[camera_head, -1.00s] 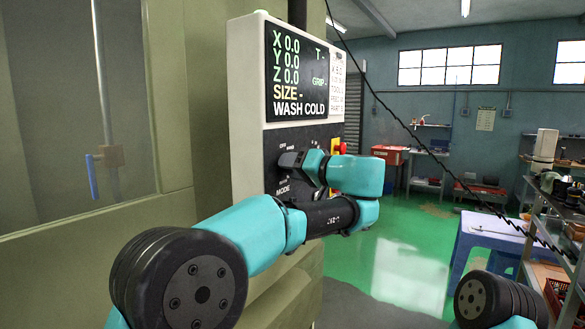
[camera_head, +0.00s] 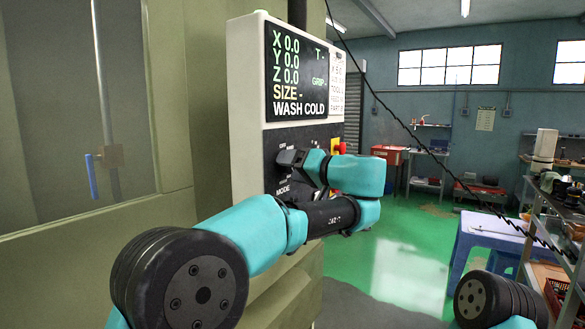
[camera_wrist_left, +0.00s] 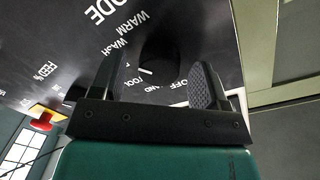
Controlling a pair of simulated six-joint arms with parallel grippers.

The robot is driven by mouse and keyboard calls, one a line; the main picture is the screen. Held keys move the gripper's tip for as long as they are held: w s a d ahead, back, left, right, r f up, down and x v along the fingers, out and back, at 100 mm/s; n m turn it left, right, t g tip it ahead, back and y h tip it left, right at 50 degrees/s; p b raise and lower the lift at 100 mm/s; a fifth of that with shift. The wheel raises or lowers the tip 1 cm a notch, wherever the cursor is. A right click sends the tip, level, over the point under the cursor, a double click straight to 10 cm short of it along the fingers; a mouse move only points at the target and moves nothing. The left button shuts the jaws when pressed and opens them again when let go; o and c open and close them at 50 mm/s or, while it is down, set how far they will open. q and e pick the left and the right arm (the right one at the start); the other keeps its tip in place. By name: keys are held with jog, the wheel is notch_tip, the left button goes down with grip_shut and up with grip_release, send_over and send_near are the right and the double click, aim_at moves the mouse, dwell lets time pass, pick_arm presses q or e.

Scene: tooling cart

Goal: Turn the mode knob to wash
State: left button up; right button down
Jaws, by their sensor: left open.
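My left gripper (camera_head: 290,158) is at the panel and hides the knob in the head view. In the left wrist view its open fingers (camera_wrist_left: 157,72) stand on either side of the knob; I cannot tell whether they touch it.
The screen (camera_head: 297,75) above the panel reads "WASH COLD" and "SIZE -". A red and yellow emergency button (camera_head: 340,147) sits just right of my left gripper. A blue table (camera_head: 485,235) and a shelf rack (camera_head: 560,225) stand at the right. Green floor lies between.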

pick_arm(q)
jog(key=v, duration=1.7)
jog(key=shift+d, duration=0.15)
